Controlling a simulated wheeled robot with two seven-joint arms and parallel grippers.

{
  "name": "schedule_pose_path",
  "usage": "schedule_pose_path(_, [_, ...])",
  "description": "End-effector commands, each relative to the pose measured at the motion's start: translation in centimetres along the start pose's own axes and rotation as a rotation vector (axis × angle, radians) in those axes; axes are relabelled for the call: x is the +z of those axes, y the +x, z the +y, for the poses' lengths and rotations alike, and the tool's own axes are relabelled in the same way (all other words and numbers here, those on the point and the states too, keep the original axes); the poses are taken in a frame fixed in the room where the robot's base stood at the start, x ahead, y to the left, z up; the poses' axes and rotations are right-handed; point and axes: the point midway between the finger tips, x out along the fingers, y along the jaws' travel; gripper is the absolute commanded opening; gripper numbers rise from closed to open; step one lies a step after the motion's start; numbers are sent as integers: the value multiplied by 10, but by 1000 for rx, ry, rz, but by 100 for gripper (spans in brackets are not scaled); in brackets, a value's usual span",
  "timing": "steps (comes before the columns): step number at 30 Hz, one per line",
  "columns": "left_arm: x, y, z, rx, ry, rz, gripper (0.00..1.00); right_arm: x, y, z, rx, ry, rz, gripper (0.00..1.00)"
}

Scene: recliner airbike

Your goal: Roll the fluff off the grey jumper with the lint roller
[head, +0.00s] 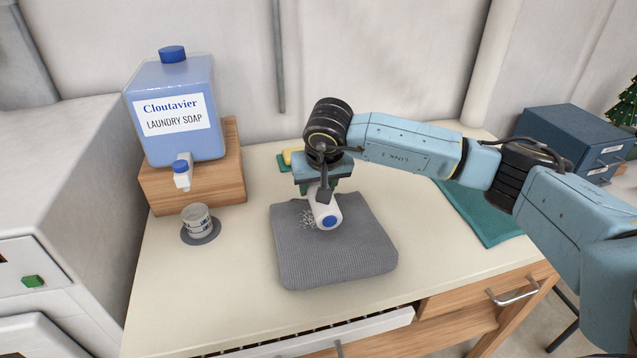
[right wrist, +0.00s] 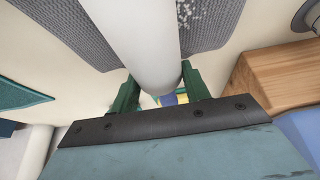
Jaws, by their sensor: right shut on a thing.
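The grey jumper (head: 335,255) lies folded flat on the pale worktop. White fluff (head: 308,217) shows on its upper left part, beside the lint roller. The lint roller (head: 326,212) is white with a blue end and is on or just above the jumper; I cannot tell if it touches. My right gripper (head: 318,190) is shut on the lint roller, above the jumper's far edge. In the right wrist view the white roller (right wrist: 140,40) runs out from between the green fingers, with fluff (right wrist: 187,14) to its right on the jumper (right wrist: 212,22). My left gripper is out of view.
A blue laundry soap dispenser (head: 178,115) stands on a wooden block (head: 222,178) at the left. A cup (head: 197,220) sits on a grey disc below its tap. A teal cloth (head: 470,212) lies right. A blue drawer box (head: 570,140) stands far right. Worktop front left is clear.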

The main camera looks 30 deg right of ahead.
Motion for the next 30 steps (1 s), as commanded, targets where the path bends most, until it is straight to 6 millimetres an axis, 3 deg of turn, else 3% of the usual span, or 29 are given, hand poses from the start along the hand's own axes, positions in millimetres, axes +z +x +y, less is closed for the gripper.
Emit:
schedule_pose_path(18, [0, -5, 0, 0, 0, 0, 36, 30, -9, -5, 4, -4, -13, 28])
schedule_pose_path(30, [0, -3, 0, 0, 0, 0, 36, 37, -15, -7, 3, -2, -10, 28])
